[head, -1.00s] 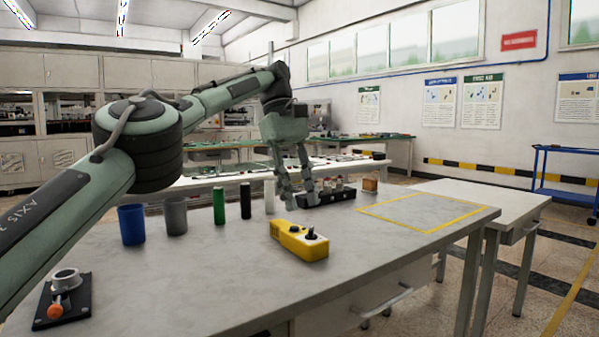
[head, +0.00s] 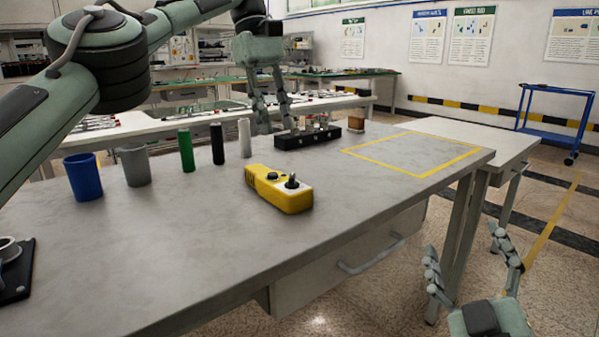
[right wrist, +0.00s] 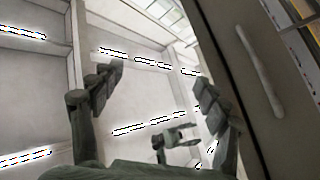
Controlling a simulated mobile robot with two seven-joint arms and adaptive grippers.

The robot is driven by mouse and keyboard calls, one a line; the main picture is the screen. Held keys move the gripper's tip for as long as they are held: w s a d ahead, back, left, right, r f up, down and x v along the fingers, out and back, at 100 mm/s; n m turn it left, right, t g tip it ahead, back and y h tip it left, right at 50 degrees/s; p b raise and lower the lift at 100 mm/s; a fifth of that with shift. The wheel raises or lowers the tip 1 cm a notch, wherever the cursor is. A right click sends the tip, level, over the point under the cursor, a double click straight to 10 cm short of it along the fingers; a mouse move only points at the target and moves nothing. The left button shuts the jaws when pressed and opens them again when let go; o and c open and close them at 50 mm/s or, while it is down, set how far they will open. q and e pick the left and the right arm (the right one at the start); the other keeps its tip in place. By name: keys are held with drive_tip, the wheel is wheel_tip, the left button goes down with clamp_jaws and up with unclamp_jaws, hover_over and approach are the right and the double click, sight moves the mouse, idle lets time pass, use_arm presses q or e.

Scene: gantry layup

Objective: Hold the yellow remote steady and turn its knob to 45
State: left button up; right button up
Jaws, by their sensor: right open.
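The yellow remote (head: 268,193) lies on the grey table near its middle, with a dark upright knob (head: 292,182) on a pale plate at its right end. The knob's setting is too small to read. My left gripper (head: 275,121) is beyond the remote, above the table's far side by a black block, with its fingers apart and nothing seen between them. My right gripper (head: 466,240) is open and empty, off the table's front edge at lower right. In the right wrist view its two fingers (right wrist: 158,82) stand wide apart. Neither gripper touches the remote.
Blue (head: 83,177) and grey (head: 135,165) cups and several cylinders stand left of the remote. A black block with pegs (head: 307,139) and a small brown box (head: 356,124) are behind it. A yellow taped rectangle (head: 440,173) at right is empty. A drawer handle (head: 370,256) sticks out in front.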

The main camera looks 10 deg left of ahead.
sight(278, 177)
drive_tip(key=s+a+r+n+g+y, duration=0.1)
drive_tip(key=a+r+n+g+y, duration=0.3)
drive_tip(key=a+r+n+y, duration=0.55)
drive_tip(key=a+r+n+g+y, duration=0.45)
drive_tip(key=a+n+y, duration=0.55)
drive_tip(key=n, duration=0.6)
drive_tip(key=w+a+f+n+g+h, duration=0.1)
drive_tip(key=w+a+f+n+h, duration=0.1)
drive_tip(key=a+n, duration=0.1)
drive_tip(key=w+a+f+n+g+h, duration=0.1)
drive_tip(key=w+a+n+g+h, duration=0.1)
drive_tip(key=a+n+h, duration=0.1)
drive_tip(key=w+a+f+n+g+h, duration=0.2)
drive_tip(key=w+a+n+h, duration=0.1)
drive_tip(key=n, duration=0.2)
drive_tip(key=shift+a+f+n, duration=0.3)
drive_tip(key=shift+n, duration=0.05)
drive_tip(key=w+f+h, duration=0.1)
drive_tip(key=w+d+f+t+h, duration=0.1)
drive_tip(key=shift+w+d+h, duration=0.2)
drive_tip(key=shift+d+h, duration=0.1)
drive_tip(key=shift+h, duration=0.05)
drive_tip(key=shift+w+f, duration=0.25)
drive_tip(key=shift+f, duration=0.05)
drive_tip(key=shift+w+a+f, duration=0.15)
drive_tip(key=shift+w+f, duration=0.05)
drive_tip(key=shift+w, duration=0.05)
drive_tip(key=x, duration=0.6)
drive_tip(key=shift+w+a+f, duration=0.2)
drive_tip(key=shift+a, duration=0.05)
